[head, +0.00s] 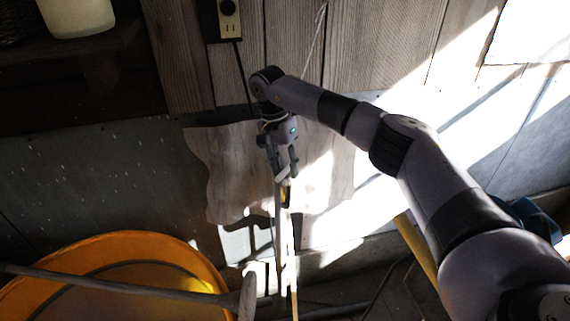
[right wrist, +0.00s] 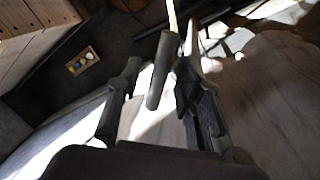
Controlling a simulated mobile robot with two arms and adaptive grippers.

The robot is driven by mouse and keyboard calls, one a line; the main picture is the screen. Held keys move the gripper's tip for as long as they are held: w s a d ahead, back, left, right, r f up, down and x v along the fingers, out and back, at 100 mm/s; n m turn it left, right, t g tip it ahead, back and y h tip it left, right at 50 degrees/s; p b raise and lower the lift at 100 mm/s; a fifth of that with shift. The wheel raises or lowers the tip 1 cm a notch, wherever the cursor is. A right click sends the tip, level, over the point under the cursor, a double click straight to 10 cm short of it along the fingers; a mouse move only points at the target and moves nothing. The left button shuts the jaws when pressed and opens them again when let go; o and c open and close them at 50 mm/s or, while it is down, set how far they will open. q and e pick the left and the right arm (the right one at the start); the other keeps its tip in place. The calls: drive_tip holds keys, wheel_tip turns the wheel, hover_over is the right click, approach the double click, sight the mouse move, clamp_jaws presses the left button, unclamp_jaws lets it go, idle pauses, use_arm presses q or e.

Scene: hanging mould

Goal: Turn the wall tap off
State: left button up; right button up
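I cannot make out the wall tap clearly in either view. My right gripper (head: 284,178) points down in front of the plank wall in the head view, near a pale hanging sheet. In the right wrist view the right gripper (right wrist: 158,72) has its two fingers apart. A grey cylindrical bar (right wrist: 163,72) shows between them, nearer the right finger. There is a visible gap between it and the left finger. I cannot tell whether this bar is part of the tap. My left gripper is not in view.
An orange round tub (head: 150,243) stands at the lower left, with a grey rod (head: 120,283) across it. A wall socket (head: 229,20) with a hanging cable is above. A dark shelf (head: 75,45) bears a pale pot (head: 77,15). Thin upright sticks (head: 290,245) show below my right gripper.

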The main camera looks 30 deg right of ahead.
clamp_jaws()
idle(0.5)
